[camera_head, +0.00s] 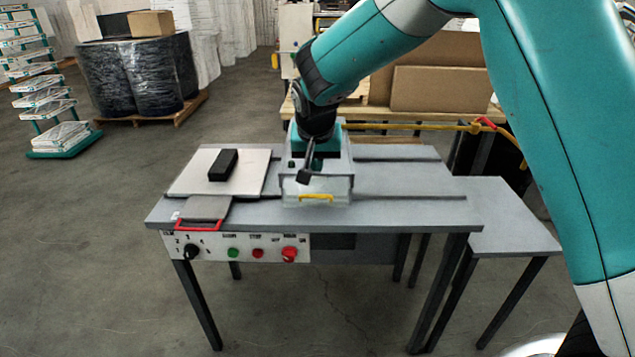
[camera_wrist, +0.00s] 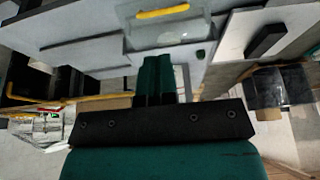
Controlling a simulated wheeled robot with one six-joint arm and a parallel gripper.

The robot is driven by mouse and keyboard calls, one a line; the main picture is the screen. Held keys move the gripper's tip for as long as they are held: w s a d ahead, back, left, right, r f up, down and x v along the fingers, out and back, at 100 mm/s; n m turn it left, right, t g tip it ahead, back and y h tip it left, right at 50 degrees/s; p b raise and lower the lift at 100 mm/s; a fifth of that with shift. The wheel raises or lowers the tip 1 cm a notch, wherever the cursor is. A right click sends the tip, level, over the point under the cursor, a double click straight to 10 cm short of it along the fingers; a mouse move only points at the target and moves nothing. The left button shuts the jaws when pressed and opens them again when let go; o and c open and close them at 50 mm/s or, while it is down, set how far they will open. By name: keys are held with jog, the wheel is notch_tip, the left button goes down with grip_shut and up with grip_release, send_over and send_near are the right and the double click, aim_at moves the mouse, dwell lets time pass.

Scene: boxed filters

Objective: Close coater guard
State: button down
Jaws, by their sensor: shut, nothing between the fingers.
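The coater guard (camera_head: 334,188) is a clear panel with a yellow handle (camera_head: 316,197), at the front of the coater on the grey table. In the wrist view the guard (camera_wrist: 170,35) and its yellow handle (camera_wrist: 162,12) show at the top. My gripper (camera_head: 304,178) hangs over the coater, behind the handle in the head view. In the wrist view my gripper (camera_wrist: 154,62) has its dark green fingers together, with nothing between them, apart from the handle. The arm hides part of the coater, and I cannot tell how far the guard is open.
A pale plate (camera_head: 190,182) with a black block (camera_head: 223,165) lies left of the coater. A control panel (camera_head: 240,247) with knob and buttons runs along the table front. A yellow hose (camera_head: 420,127) crosses behind. A lower side table (camera_head: 505,225) at right is bare.

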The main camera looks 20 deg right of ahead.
aim_at(317, 196)
jog(key=p+x, duration=0.3)
jog(key=x, duration=0.8)
jog(key=shift+p, duration=0.35)
jog(key=shift+f, duration=0.15)
